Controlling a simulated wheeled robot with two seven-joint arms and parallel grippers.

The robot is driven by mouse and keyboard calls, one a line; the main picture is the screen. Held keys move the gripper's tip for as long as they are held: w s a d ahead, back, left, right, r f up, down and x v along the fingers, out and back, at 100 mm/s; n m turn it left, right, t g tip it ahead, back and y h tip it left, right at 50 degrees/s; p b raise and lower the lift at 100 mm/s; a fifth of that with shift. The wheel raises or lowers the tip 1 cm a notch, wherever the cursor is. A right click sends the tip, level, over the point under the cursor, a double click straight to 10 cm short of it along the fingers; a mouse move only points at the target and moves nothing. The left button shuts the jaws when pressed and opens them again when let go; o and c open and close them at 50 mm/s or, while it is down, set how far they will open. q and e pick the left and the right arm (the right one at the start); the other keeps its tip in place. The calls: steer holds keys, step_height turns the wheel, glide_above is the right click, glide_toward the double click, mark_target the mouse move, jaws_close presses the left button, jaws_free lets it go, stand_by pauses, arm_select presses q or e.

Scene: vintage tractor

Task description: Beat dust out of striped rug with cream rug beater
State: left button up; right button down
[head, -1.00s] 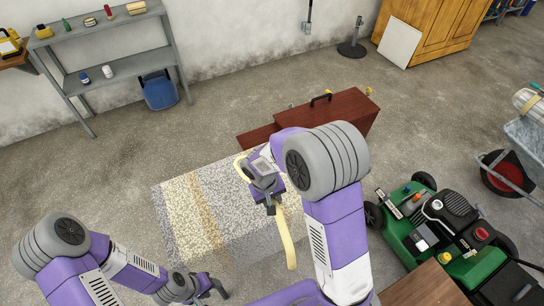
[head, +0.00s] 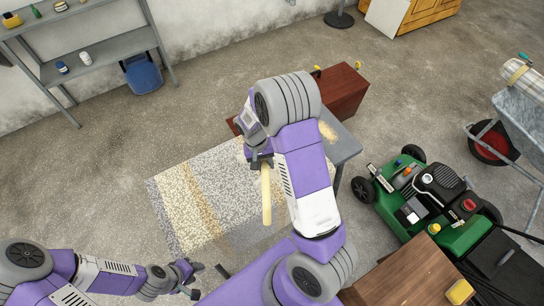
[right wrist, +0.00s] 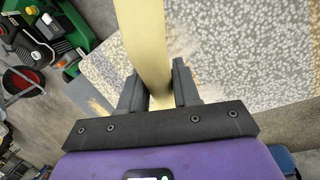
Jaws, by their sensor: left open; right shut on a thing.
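The striped rug (head: 205,190) shows in the head view as a speckled grey and cream surface with yellowish stripes, left of my right arm. The right arm hides part of it. My right gripper (head: 259,160) is over the rug's right part, shut on the cream rug beater (head: 267,200). In the right wrist view the beater (right wrist: 143,40) runs between the two fingers, with the rug (right wrist: 225,50) behind it. The beater's far end is hidden or out of view. My left gripper (head: 194,277) is open and empty at the lower left, apart from the rug.
A dark red box (head: 343,92) and a grey bench or table (head: 341,147) with yellowish grains stand behind my right arm. A green mower (head: 430,210) and a wheelbarrow (head: 520,125) are at right. A grey shelf (head: 90,60) stands at the back left. Floor left of the rug is clear.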

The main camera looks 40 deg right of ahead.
steer(key=d, duration=0.1)
steer(key=d+m, duration=0.1)
steer(key=d, duration=0.1)
steer(key=shift+s+f+m, duration=0.3)
steer(key=shift+s, duration=0.1)
steer(key=b, duration=0.3)
glide_above(275, 184)
steer(key=shift+w+a+f, duration=0.1)
steer(key=shift+w+f, duration=0.1)
steer(key=shift+f, duration=1.05)
steer(key=shift+w+a+f, duration=0.1)
steer(key=shift+w+f, duration=0.05)
steer(key=shift+f, duration=1.1)
steer(key=b+x, duration=0.2)
steer(key=x, duration=0.1)
steer(key=w+b+x, duration=0.1)
steer(key=b+x, duration=0.1)
steer(key=x, duration=0.1)
steer(key=a+b+x, duration=0.1)
steer(key=b+x, duration=0.1)
steer(key=b, duration=0.1)
steer(key=shift+w+d+f, duration=0.1)
steer(key=shift+w+f, duration=0.1)
steer(key=shift+f, duration=0.4)
steer(key=s+p+v, duration=0.1)
steer(key=p+v, duration=0.5)
steer(key=v, duration=0.2)
steer(key=shift+s+d, duration=0.2)
steer(key=shift+d, duration=0.2)
